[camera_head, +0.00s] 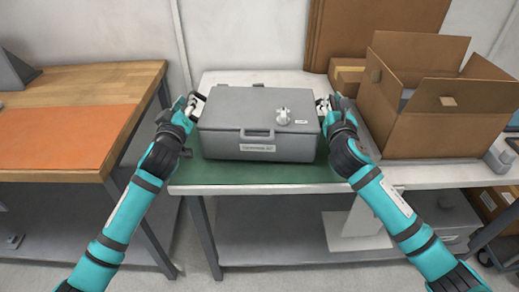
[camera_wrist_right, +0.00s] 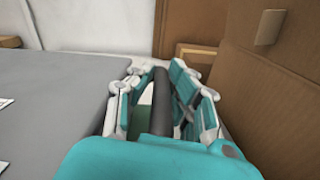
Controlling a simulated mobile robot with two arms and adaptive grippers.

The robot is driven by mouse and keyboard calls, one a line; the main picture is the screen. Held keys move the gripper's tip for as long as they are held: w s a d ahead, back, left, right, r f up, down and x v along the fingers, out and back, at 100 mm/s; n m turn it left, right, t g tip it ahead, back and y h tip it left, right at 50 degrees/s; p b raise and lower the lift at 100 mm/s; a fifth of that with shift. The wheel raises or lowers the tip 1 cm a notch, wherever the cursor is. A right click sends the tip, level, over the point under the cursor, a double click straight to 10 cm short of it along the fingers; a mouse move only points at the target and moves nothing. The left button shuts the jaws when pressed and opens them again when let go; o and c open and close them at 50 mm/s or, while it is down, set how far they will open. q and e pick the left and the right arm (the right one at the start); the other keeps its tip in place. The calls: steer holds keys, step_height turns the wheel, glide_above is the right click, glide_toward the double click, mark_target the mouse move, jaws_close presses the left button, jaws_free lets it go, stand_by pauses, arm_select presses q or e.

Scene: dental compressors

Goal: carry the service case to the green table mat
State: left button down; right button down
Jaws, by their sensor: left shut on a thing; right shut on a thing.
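The grey service case (camera_head: 259,122) is upright at the green table mat (camera_head: 262,174) on the white table. It covers most of the mat; I cannot tell whether its base touches it. My left gripper (camera_head: 195,103) is shut on the handle at the case's left side. My right gripper (camera_head: 324,105) is shut on the handle at its right side. In the right wrist view the case's grey lid (camera_wrist_right: 55,110) is on the left, and the dark handle bar (camera_wrist_right: 160,100) is between the fingers of my right gripper (camera_wrist_right: 162,95).
A large open cardboard box (camera_head: 445,115) stands close to the right of my right gripper, and its wall (camera_wrist_right: 275,95) fills the right of the wrist view. A wooden table with an orange mat (camera_head: 65,137) is on the left. A small white-grey knob-like item (camera_head: 283,116) is on the case.

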arm_select(q)
steer(key=shift+a+f+b, duration=0.2)
steer(key=shift+f+b, duration=0.25)
steer(key=shift+f, duration=0.1)
arm_select(e)
steer(key=shift+d+f, duration=0.25)
steer(key=shift+f, duration=0.35)
arm_select(q)
steer(key=c, duration=1.3)
jaws_free()
arm_select(e)
steer(key=c, duration=1.3)
jaws_free()
steer(key=shift+r, duration=0.1)
steer(key=shift+a, duration=0.2)
arm_select(q)
steer(key=shift+s, duration=0.1)
